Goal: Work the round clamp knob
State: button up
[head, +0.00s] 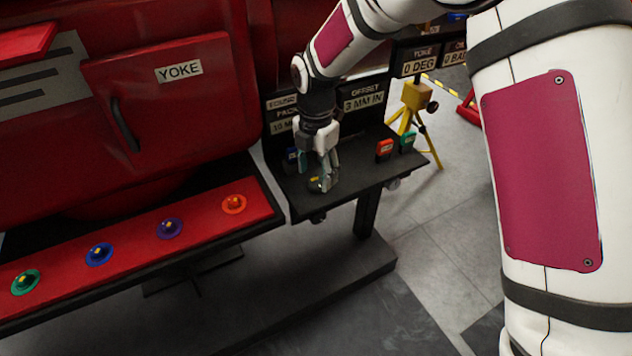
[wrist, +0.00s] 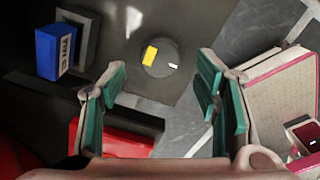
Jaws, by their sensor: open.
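The round clamp knob (wrist: 160,58) is a dark disc with a yellow mark and a small white mark. In the wrist view it lies ahead of my gripper (wrist: 162,95), roughly centred between the two green-padded fingers and apart from them. In the head view my gripper (head: 325,178) points down over the small dark shelf (head: 368,178). Its fingers are around or just above the knob (head: 314,185), which they partly hide. The gripper is open, with nothing seen between the pads.
A blue block (wrist: 56,52) stands left of the knob in the wrist view. Red (head: 384,149) and green (head: 407,141) blocks stand on the shelf's right side. Sign panels rise behind. A red bench (head: 135,245) with several coloured knobs is at left, and a yellow tripod (head: 416,100) behind right.

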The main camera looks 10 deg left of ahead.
aim_at(317, 185)
jog(key=shift+f+b, duration=0.3)
jog(key=shift+f, duration=1.05)
jog(key=shift+c, duration=0.3)
jog(key=c, duration=1.1)
